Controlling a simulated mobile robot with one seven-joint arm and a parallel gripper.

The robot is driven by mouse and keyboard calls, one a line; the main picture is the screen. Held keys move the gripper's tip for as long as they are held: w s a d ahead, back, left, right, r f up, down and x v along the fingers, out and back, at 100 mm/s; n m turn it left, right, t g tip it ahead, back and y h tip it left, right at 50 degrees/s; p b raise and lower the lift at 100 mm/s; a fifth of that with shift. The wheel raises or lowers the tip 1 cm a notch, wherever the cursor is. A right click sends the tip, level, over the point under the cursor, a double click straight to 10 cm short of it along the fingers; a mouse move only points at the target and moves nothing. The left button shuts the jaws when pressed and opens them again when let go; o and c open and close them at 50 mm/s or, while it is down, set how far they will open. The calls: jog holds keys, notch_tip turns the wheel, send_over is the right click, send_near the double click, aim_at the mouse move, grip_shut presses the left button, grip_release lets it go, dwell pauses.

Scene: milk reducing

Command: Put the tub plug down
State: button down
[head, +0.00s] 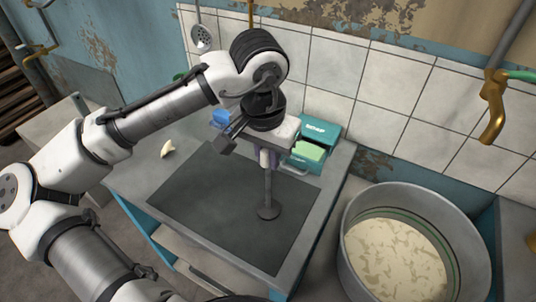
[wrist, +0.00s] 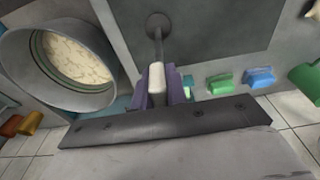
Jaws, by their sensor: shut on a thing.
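The tub plug (head: 268,195) is a thin grey rod with a round flat disc at its lower end. It hangs upright over the dark mat (head: 190,195) on the counter; I cannot tell whether the disc touches the mat. My gripper (head: 267,158) points down and is shut on the plug's top end. In the wrist view, the purple fingers of my gripper (wrist: 158,88) sit on either side of the pale handle of the plug (wrist: 157,72). The rod runs away from the fingers to the disc.
A large metal tub (head: 357,200) with creamy, blotchy liquid (head: 395,255) stands right of the counter. A teal box (head: 318,131) and a green block (head: 309,151) are behind my gripper, with a blue item (head: 220,117) nearby. A small pale piece (head: 167,149) lies left. The mat is otherwise clear.

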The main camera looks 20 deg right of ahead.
jog(key=shift+f, duration=0.2)
jog(key=shift+f, duration=0.2)
jog(key=c, duration=1.4)
grip_release()
jog(key=shift+r, duration=0.15)
jog(key=r, duration=0.8)
jog(key=s+a+r, duration=0.1)
jog(key=r, duration=0.3)
